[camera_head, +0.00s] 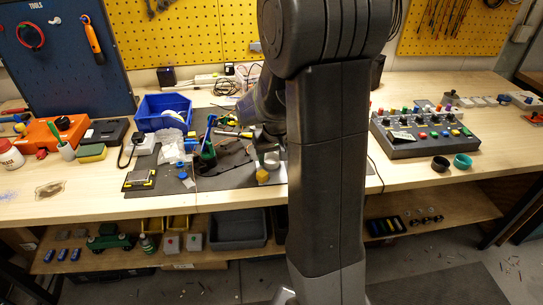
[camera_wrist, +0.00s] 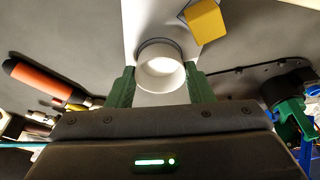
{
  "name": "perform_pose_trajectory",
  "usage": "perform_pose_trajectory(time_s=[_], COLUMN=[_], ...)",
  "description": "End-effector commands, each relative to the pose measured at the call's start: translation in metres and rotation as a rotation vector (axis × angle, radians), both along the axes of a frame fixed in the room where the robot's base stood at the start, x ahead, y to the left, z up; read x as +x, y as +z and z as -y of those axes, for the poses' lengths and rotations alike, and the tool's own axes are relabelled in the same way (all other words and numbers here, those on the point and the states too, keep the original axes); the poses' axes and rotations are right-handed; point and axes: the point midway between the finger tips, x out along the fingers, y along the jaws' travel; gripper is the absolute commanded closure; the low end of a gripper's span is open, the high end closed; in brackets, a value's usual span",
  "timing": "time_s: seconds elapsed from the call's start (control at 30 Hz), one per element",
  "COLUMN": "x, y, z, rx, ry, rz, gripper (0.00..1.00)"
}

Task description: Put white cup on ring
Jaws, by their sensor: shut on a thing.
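The white cup (camera_wrist: 160,76) sits between the two green fingers of my gripper (camera_wrist: 160,88) in the wrist view, and the gripper is shut on it. A thin dark ring (camera_wrist: 158,41) shows just past the cup's far edge, on a white plate (camera_wrist: 131,22). The cup overlaps the ring in the picture; its near part is hidden, and I cannot tell whether the cup touches it. In the head view the cup (camera_head: 271,160) is small, beside my arm, which hides most of my gripper.
A yellow block (camera_wrist: 205,20) lies by the plate's edge, close to the cup. An orange-handled screwdriver (camera_wrist: 42,80) and a green-and-blue device (camera_wrist: 290,105) lie at the sides. A blue bin (camera_head: 163,112) stands to the left, a button box (camera_head: 424,135) to the right.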

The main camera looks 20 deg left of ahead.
Motion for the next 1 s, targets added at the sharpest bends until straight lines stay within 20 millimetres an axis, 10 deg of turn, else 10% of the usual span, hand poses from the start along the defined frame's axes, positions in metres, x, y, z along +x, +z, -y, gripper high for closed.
perform_pose_trajectory(time_s=[0.37,0.4,0.5,1.0], x=[0.0,0.0,0.0,-0.002], y=[-0.006,-0.005,-0.005,0.015], z=[0.0,0.0,0.0,0.002], rx=[0.001,0.001,0.001,0.004], ry=[0.0,0.0,0.0,0.0], rz=[0.001,0.001,0.001,0.004], gripper=[0.74,0.49,0.31,0.31])
